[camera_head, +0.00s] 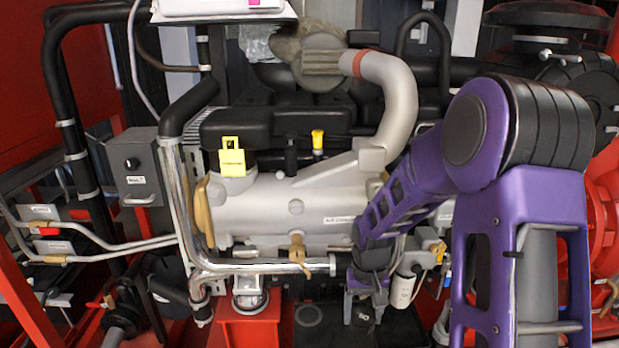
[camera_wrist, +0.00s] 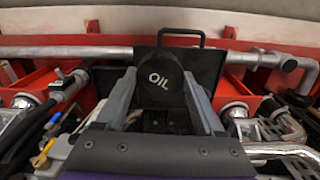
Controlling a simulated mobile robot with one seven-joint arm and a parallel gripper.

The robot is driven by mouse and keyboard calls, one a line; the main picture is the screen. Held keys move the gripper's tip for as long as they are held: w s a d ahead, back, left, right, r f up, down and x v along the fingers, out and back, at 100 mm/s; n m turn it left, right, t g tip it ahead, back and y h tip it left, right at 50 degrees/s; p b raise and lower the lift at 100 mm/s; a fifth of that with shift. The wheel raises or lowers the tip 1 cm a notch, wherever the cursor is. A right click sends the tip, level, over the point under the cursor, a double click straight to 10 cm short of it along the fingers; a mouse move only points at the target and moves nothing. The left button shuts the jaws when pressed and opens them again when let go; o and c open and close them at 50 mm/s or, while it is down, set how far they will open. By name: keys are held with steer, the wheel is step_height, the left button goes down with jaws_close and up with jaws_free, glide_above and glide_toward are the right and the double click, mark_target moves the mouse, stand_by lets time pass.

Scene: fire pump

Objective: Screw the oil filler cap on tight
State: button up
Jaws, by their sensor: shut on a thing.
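The oil filler cap (camera_wrist: 158,84) is black and round with "OIL" in white letters on its face. In the wrist view it sits between the two fingers of my gripper (camera_wrist: 158,92), which are shut on its sides. In the head view my gripper (camera_head: 364,303) is low in the picture, right of centre, pointing down. The cap (camera_head: 362,322) shows there only in small part beneath the fingers. The filler neck is hidden behind the cap, so I cannot tell how the cap sits on it.
The grey engine (camera_head: 330,195) fills the middle of the head view. A bright metal pipe (camera_head: 265,267) runs left of my gripper. A white canister filter (camera_head: 401,290) stands close on its right. A black panel with a handle (camera_wrist: 181,33) is behind the cap in the wrist view.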

mark_target(353, 339)
steer(key=shift+s+r, duration=0.1)
steer(key=shift+s, duration=0.15)
steer(key=w+f+m+b, duration=0.3)
steer(key=w+b, duration=0.1)
steer(key=w, duration=0.2)
steer(key=shift+w+f, duration=0.25)
steer(key=shift+f, duration=0.15)
step_height(353, 339, down, 10)
steer(key=shift+r+b, duration=0.2)
steer(key=shift+b, duration=0.75)
steer(key=shift+f, duration=0.2)
steer(key=o, duration=1.1)
steer(key=shift+c, duration=0.2)
steer(key=o, duration=0.4)
